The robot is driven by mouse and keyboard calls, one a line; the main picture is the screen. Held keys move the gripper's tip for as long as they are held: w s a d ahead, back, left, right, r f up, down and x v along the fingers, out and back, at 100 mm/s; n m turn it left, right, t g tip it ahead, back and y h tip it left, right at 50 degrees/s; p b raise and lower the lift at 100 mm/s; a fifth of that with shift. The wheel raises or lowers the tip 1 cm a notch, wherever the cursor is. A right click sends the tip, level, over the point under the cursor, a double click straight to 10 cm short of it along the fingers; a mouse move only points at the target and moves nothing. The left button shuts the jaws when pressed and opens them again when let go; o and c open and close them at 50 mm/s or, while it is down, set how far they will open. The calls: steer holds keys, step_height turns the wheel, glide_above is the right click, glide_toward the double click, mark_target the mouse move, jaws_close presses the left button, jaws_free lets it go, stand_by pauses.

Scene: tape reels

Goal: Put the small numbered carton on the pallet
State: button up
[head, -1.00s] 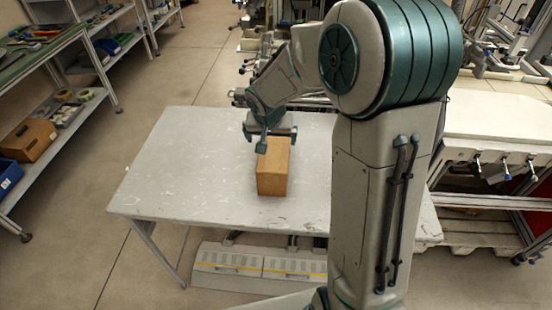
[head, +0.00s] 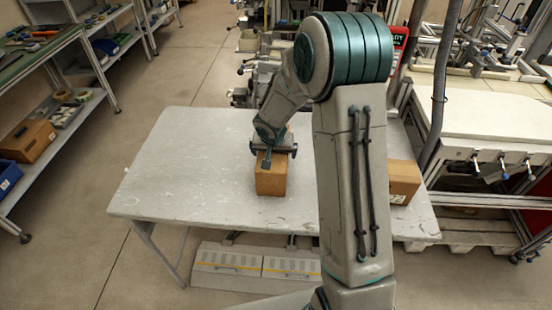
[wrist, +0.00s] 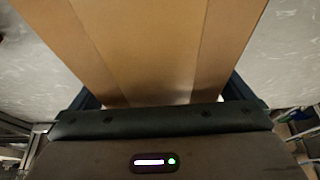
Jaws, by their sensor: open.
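A brown carton (head: 270,183) stands on the grey table, near its middle; no number is readable on it. My gripper (head: 272,153) is open over the carton's far upper part. In the wrist view the carton (wrist: 150,45) runs between the two dark fingers, one at each side. I cannot tell if either finger touches it. A second brown carton (head: 404,178) with a small printed mark stands at the table's right, partly hidden by my arm. A wooden pallet (head: 480,240) shows low on the floor at the right, largely under a bench.
The left part of the table (head: 170,180) is clear. A white bench (head: 490,125) with clamps stands at the right. A shelf (head: 60,150) at the left holds a cardboard box (head: 28,140) and a blue bin (head: 8,176). Machinery stands behind the table.

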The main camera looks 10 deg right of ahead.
steer(key=c, duration=1.4)
steer(key=shift+r, duration=0.1)
steer(key=shift+c, duration=0.2)
